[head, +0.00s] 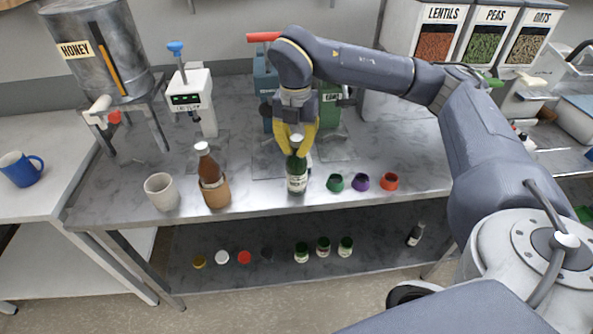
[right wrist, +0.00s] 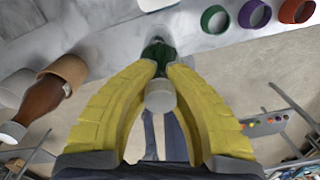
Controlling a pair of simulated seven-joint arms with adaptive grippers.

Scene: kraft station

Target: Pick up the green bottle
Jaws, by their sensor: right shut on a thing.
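The green bottle (head: 297,175) stands upright at the front edge of the metal table, with a white label and a white cap. My right gripper (head: 297,140) comes down over it from above. Its yellow fingers are shut on the bottle's upper part. In the right wrist view the fingers (right wrist: 160,75) close on the bottle from both sides, and the white cap (right wrist: 160,96) shows between them. The bottle's green body (right wrist: 157,52) shows beyond the fingertips. I cannot tell whether its base is clear of the table. My left gripper is not in view.
A brown bottle in a tan sleeve (head: 214,188) and a white cup (head: 161,191) stand to the left. Green (head: 335,182), purple (head: 361,182) and red (head: 390,181) rings lie to the right. Machines stand behind. Several small bottles and caps sit on the lower shelf (head: 200,280).

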